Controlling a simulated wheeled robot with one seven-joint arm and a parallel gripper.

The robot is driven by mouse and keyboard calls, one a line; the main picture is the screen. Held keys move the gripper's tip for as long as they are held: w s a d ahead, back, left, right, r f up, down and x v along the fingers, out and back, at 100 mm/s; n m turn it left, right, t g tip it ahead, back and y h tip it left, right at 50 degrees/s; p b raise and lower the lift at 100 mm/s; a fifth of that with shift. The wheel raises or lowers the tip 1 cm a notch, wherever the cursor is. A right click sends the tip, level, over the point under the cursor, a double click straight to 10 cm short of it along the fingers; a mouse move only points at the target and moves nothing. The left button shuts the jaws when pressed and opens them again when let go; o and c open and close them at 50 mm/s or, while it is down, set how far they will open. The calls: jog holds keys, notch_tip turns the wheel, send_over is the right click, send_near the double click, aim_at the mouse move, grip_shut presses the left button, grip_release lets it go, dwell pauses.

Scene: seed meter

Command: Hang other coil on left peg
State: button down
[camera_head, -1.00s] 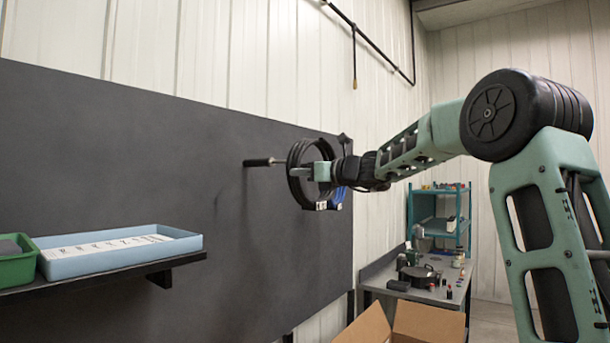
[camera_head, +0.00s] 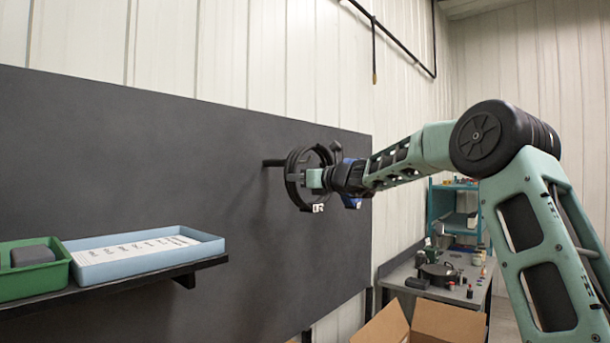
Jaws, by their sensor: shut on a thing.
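A black coil (camera_head: 291,181) with white tags at its bottom hangs upright in my gripper (camera_head: 314,179). My gripper is shut on the coil. The dark tip of the left peg (camera_head: 273,162) shows just left of the coil. The rest of that peg is hidden behind the coil, and I cannot tell whether the coil is around it or in front of it. A blue coil (camera_head: 351,200) shows partly behind my wrist, close to the board. What holds it is hidden. A dark knob (camera_head: 335,146) shows above my wrist.
The pegs stand on a large dark board (camera_head: 160,140). A shelf (camera_head: 130,284) at the lower left holds a green bin (camera_head: 35,281) and a blue tray (camera_head: 215,247). An open cardboard box (camera_head: 440,322) and a cluttered workbench (camera_head: 412,295) are at the lower right.

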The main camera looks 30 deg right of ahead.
aim_at(285, 187)
jog(key=shift+p+x, duration=0.85)
jog(key=shift+x, duration=0.7)
jog(key=shift+w+a+f+b, duration=0.15)
jog(key=shift+w+f+b, duration=0.3)
jog(key=shift+f+b, duration=0.25)
jog(key=shift+w+a+f+b, duration=0.15)
jog(key=shift+w+f+b, duration=0.3)
jog(key=shift+f+b, duration=0.15)
jog(key=c, duration=1.4)
grip_release()
jog(key=shift+o, duration=0.2)
jog(key=shift+f, duration=0.15)
jog(key=shift+s, duration=0.1)
jog(key=shift+b+v, duration=0.85)
jog(key=shift+v, duration=0.35)
jog(key=shift+b+v, duration=1.75)
jog(key=shift+v, duration=2)
